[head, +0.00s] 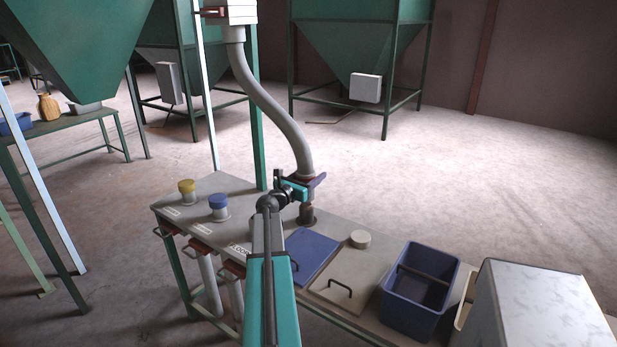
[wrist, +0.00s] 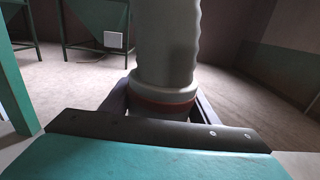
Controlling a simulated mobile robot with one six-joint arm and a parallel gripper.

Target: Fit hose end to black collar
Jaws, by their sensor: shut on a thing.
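The grey ribbed hose (head: 272,105) hangs from a white box at the top and curves down to my gripper (head: 305,183). My gripper is shut on the hose end, with its dark fingers on either side of it. In the wrist view the hose end (wrist: 164,88) stands upright between the fingers, a pale cuff with a reddish band at its bottom. The black collar (head: 307,215) stands on the table directly below the gripper. The gripper partly hides the place between hose end and collar, so I cannot tell whether they touch.
A yellow-capped collar (head: 187,190) and a blue-capped collar (head: 219,206) stand to the left on the table. A blue panel (head: 308,250), a lid with a handle (head: 350,278), a white disc (head: 360,239) and a blue bin (head: 390,305) lie to the right. A green post rises behind.

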